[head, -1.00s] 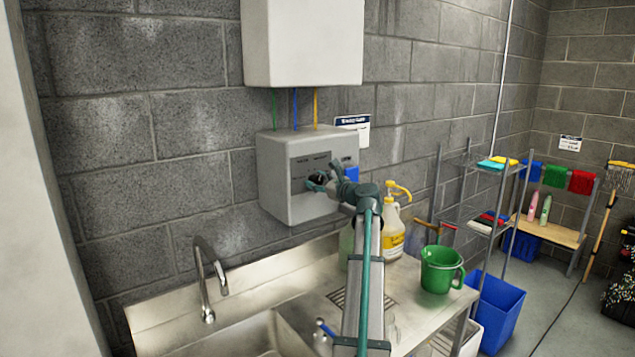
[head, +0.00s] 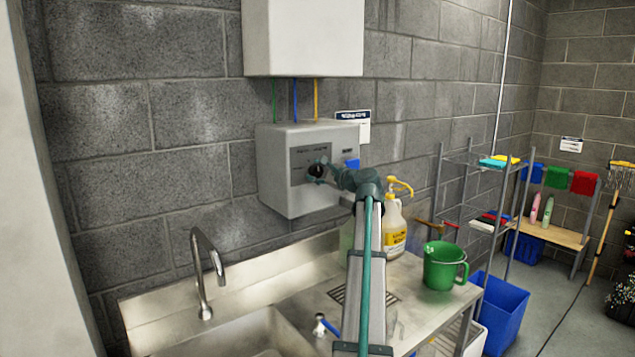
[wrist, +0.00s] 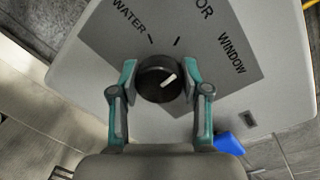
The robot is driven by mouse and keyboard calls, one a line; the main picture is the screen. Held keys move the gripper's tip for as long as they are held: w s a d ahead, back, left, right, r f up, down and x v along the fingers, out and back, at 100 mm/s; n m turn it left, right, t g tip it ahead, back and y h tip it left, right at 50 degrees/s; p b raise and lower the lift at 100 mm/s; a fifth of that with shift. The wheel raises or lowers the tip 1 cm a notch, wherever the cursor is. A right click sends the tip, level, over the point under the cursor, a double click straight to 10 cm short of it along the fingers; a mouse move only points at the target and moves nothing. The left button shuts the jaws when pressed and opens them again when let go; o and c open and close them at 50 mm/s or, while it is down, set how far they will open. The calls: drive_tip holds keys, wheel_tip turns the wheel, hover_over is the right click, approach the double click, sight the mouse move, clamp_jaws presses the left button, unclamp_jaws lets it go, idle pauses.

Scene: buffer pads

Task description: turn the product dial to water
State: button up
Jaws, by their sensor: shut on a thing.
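The black round product dial (wrist: 152,86) sits on the grey label panel (wrist: 130,58) of the white dispenser box (head: 283,188). Its white pointer mark aims up and right in the wrist view, toward the side of the WINDOW label and away from WATER. WATER is printed at the upper left, a word ending in "OR" at the top, and WINDOW at the right. My gripper (wrist: 160,80) is shut on the dial, with one teal-edged finger on each side. In the head view, my gripper (head: 322,171) is at the box front and partly covers the dial.
A larger white box (head: 303,38) hangs above, joined by green, blue and yellow tubes. Below are a steel sink with a faucet (head: 205,270), a yellow-topped pump jug (head: 394,228) and a green bucket (head: 440,265). A blue part (wrist: 228,143) sticks out beside my right finger.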

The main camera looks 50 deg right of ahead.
drive_tip(key=n+b, duration=0.6)
drive_tip(key=shift+f+g+h+b, duration=0.3)
drive_tip(key=shift+f, duration=0.05)
drive_tip(key=n+b, duration=0.3)
drive_tip(key=shift+a, duration=0.1)
drive_tip(key=shift+r+n+b, duration=0.1)
drive_tip(key=shift+n+b, duration=1.05)
drive_tip(key=shift+n, duration=0.05)
drive_tip(key=shift+r, duration=0.1)
drive_tip(key=o, duration=1.1)
drive_tip(key=shift+o, duration=0.2)
drive_tip(key=shift+s, duration=0.1)
drive_tip(key=v, duration=1.1)
drive_tip(key=shift+s+a, duration=0.35)
drive_tip(key=shift+r, duration=0.1)
